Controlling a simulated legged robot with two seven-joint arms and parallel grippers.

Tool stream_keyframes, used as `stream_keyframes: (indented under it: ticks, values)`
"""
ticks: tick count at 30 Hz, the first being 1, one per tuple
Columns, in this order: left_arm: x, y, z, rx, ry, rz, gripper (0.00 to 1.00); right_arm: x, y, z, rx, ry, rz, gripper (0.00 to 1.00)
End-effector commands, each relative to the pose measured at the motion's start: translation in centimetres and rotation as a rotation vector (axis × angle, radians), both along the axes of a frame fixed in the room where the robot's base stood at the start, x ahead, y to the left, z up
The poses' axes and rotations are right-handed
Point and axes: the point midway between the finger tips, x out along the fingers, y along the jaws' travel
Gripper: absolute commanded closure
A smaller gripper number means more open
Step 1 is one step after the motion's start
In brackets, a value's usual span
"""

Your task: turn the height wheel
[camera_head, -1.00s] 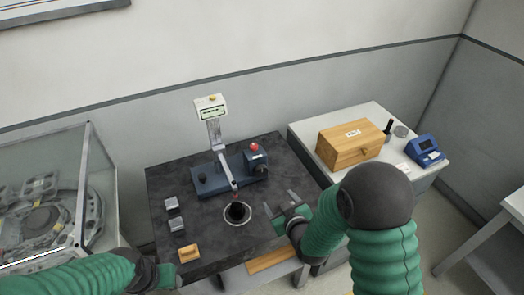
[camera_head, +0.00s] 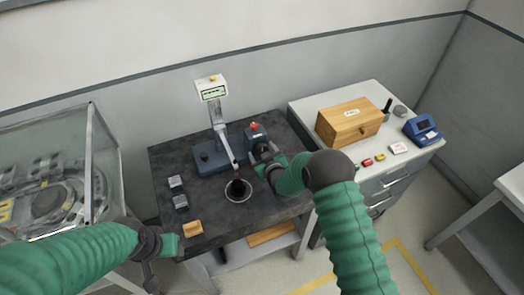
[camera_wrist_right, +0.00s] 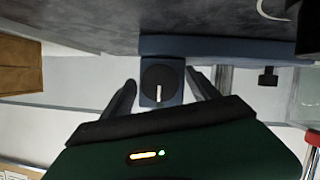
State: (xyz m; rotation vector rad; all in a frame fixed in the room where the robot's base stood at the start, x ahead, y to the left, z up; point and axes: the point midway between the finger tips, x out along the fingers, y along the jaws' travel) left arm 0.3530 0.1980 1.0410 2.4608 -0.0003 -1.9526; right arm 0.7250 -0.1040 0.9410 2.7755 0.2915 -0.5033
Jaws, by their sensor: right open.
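The height wheel (camera_wrist_right: 161,82) is a dark round knob with a white mark on a blue block, seen face-on in the right wrist view. It belongs to the blue gauge stand (camera_head: 210,158) on the dark table; in the head view my gripper largely covers the wheel. My right gripper (camera_head: 266,156) is at the right end of that stand. Its fingers are open, one on each side of the wheel in the wrist view; contact is not visible. My left gripper (camera_head: 165,245) is at the table's front left corner, away from the stand; its jaw opening is unclear.
A red button (camera_head: 254,127) tops the stand's right block. A ring with a black centre (camera_head: 239,190) lies in front. Metal blocks (camera_head: 176,183) and a wooden piece (camera_head: 193,228) are at left. A wooden box (camera_head: 349,124) and blue device (camera_head: 422,129) stand on the side cabinet.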

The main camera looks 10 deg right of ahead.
Motion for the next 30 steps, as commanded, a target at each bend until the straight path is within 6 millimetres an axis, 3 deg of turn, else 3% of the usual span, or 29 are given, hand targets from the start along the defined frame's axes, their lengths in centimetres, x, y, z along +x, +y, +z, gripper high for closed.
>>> stream_keyframes:
  ticks: [8, 22, 30]
  values:
    - [0.0, 0.0, 0.01, 0.0, 0.0, 0.0, 0.5, 0.22, 0.04, -0.09, 0.0, 0.0, 0.0, 0.32]
    - [0.0, 0.0, 0.01, 0.0, 0.0, 0.0, 0.5, 0.19, 0.07, -0.09, 0.0, 0.0, 0.001, 0.93]
    - [0.0, 0.0, -0.4, 0.0, 0.0, 0.0, 0.5, 0.19, -0.02, -0.22, 0.029, 0.009, -0.001, 0.93]
